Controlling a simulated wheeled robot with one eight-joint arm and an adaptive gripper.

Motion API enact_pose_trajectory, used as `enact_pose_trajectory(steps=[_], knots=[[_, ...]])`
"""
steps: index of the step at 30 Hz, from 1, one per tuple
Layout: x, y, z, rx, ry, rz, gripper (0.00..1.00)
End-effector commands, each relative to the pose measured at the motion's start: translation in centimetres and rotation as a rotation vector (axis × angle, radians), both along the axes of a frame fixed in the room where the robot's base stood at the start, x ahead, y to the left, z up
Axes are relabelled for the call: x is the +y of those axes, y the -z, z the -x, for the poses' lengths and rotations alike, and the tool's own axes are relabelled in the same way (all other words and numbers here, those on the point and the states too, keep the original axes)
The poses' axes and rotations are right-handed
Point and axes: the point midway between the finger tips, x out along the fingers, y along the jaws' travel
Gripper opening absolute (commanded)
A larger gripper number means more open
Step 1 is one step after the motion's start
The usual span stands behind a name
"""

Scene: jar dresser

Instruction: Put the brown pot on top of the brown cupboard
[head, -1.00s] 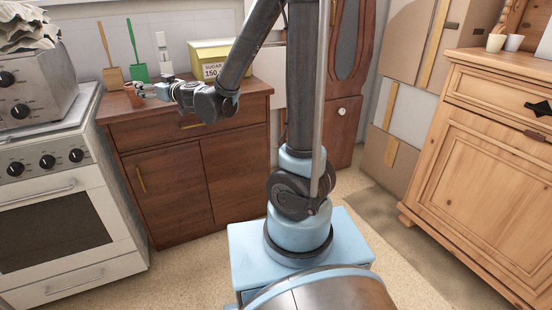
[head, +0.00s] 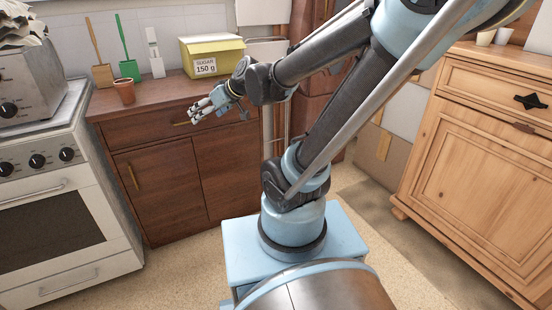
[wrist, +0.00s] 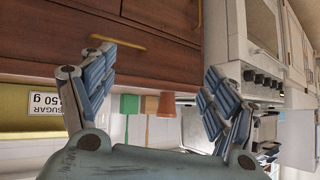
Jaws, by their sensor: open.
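The brown pot (head: 124,91), a small terracotta flowerpot, stands upright on the top of the dark brown cupboard (head: 160,93), near its left end beside the stove. In the wrist view the scene is upside down, and the pot (wrist: 167,104) shows between my fingers but beyond them. My gripper (head: 195,112) is open and empty in front of the cupboard's drawer, to the right of the pot and apart from it. The dark brown cupboard (wrist: 150,12) also shows in the wrist view with its brass drawer handle.
A yellow sugar box (head: 212,57), a white brush (head: 157,66), a green brush (head: 129,68) and a brown brush (head: 103,74) stand at the cupboard's back. A white stove (head: 60,200) adjoins it on the left. A light wooden cupboard (head: 480,165) stands at the right.

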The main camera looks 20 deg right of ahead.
Motion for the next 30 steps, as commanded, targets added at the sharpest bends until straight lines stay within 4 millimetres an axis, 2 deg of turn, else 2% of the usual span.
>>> enact_pose_trajectory(steps=[1,9,15,18,20,24,30], knots=[[-1.6,0.9,1.0,0.043,0.03,0.028,0.8],[-9.7,5.8,7.2,0.292,0.225,0.18,0.8],[-15.6,8.8,12.4,0.468,0.416,0.29,0.8],[-17.9,9.7,14.6,0.533,0.501,0.332,0.8],[-18.9,10.1,15.6,0.564,0.542,0.352,0.8],[-19.4,10.5,17.0,0.601,0.596,0.38,0.8],[-19.7,10.6,17.3,0.611,0.609,0.385,0.8]])
